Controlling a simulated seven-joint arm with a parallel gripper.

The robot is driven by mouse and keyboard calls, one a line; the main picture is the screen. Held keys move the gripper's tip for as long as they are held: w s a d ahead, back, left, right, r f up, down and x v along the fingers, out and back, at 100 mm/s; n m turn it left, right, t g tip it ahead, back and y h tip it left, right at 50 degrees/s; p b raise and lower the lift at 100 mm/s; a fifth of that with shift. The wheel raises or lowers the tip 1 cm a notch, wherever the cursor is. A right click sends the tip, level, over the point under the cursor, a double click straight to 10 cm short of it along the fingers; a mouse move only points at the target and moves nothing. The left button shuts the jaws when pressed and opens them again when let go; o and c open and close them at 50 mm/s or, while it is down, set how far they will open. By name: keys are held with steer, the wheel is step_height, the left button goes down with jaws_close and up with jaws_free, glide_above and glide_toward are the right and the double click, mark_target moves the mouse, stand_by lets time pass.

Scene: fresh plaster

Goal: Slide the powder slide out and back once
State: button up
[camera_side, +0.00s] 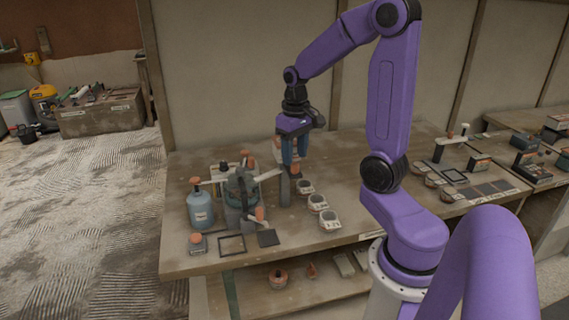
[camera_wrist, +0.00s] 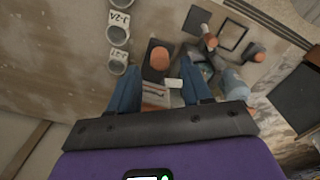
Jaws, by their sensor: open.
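My gripper (camera_side: 294,163) hangs with its blue fingers pointing down over the bench, to the right of a grey-green bench device (camera_side: 240,190). In the wrist view, the two blue fingers (camera_wrist: 160,92) are apart. A dark block with a rounded terracotta knob (camera_wrist: 157,60) shows between and just beyond them, with nothing visibly gripped. In the side view, a grey upright post (camera_side: 285,190) stands just below the fingers. I cannot tell for certain which part is the powder slide; the knobbed block may belong to it. The fingers partly hide this area.
Three labelled cups (camera_side: 318,202) stand in a row right of the post. A blue bottle (camera_side: 200,206) stands left of the device. A dark-framed tray (camera_side: 231,245) and a dark square (camera_side: 268,238) lie at the front. Bare benchtop lies right of the cups.

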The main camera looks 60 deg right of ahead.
steer(key=shift+r, duration=2.3)
